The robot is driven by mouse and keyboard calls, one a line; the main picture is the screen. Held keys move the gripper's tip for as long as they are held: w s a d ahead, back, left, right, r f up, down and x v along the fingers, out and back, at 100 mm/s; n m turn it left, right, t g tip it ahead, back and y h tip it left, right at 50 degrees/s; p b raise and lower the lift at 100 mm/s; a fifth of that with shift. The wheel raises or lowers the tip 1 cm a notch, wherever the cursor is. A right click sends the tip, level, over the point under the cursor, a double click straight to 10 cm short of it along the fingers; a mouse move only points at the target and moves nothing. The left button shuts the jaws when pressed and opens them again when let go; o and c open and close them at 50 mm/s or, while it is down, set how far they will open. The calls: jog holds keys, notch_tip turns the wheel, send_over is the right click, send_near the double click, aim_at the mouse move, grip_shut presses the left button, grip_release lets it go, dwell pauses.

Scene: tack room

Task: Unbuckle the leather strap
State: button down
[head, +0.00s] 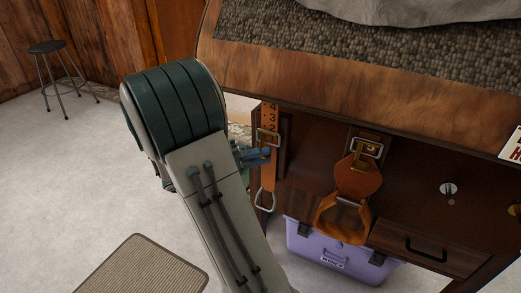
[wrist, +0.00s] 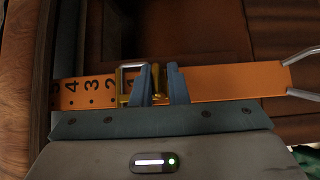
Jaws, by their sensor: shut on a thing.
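The orange leather strap (head: 270,174) hangs upright on the dark wooden front, with numbers and holes on its upper part and a metal ring (head: 265,201) at its lower end. In the wrist view the strap (wrist: 235,82) runs sideways. My gripper (head: 264,154) is at the strap just below the buckle (head: 267,136). In the wrist view my gripper (wrist: 160,86) has its blue fingers closed on a brass piece of the buckle (wrist: 158,78). The fingers partly hide the buckle and strap.
A purple box (head: 337,254) stands below. A wooden ledge (head: 330,88) overhangs the strap. A stool (head: 61,72) stands far left; the floor at left is mostly clear around a mat (head: 139,268).

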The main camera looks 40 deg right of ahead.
notch_tip(320, 180, up, 7)
jog(key=s+a+n+y+p, duration=0.1)
jog(key=n+y+p, duration=0.5)
jog(key=p, duration=1.4)
jog(key=a+y, duration=0.1)
jog(key=y, duration=0.2)
jog(key=shift+a+n, duration=0.15)
jog(key=shift+n, duration=0.25)
jog(key=shift+f+p, duration=0.1)
jog(key=shift+p, duration=0.2)
